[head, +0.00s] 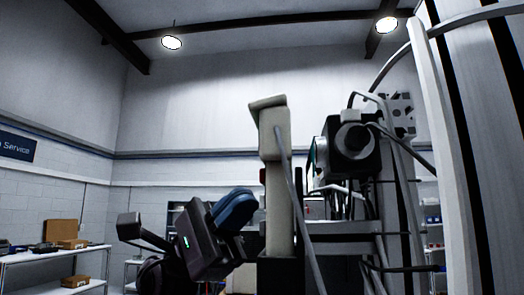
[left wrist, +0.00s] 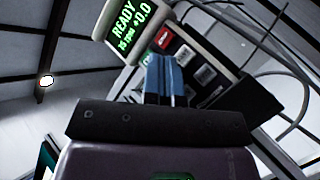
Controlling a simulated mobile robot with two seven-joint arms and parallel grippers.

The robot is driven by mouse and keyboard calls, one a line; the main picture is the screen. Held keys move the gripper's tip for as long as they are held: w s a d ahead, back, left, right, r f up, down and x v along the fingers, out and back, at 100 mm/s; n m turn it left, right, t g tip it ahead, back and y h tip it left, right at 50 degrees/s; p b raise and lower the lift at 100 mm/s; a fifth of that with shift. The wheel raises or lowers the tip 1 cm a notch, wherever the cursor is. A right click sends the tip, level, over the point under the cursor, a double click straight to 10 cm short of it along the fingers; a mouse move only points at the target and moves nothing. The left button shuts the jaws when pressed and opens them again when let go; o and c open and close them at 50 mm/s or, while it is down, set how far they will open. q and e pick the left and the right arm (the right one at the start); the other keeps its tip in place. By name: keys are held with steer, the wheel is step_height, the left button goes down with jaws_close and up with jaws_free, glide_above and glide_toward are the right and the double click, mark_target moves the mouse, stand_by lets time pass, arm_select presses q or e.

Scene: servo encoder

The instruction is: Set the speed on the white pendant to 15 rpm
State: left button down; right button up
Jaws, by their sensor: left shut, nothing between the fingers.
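The white pendant (head: 277,185) stands upright in the head view, seen nearly edge-on, so its face is hidden there. In the left wrist view its green-lit display (left wrist: 127,25) reads READY, a two-digit rpm value ending in 5 with an unclear first digit, and +0.0. Below the display is a dark key panel with a red key (left wrist: 187,36); other keys are partly covered by my fingers. My left gripper (head: 237,206) is shut and empty, its blue fingers (left wrist: 164,62) in front of the keys. I cannot tell whether they touch. My right gripper is not in view.
A dark machine with a round grey part (head: 352,138) and several cables stands right of the pendant. A cable hangs down the pendant's side. A shelf bench (head: 60,256) with boxes stands far left. Open room lies left of my left arm.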

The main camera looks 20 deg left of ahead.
arm_select(q)
steer(key=s+a, duration=0.1)
steer(key=a, duration=0.5)
steer(key=shift+s+a+b, duration=0.2)
steer(key=shift+s+b, duration=0.1)
steer(key=shift+b, duration=0.1)
stand_by(0.7)
stand_by(0.4)
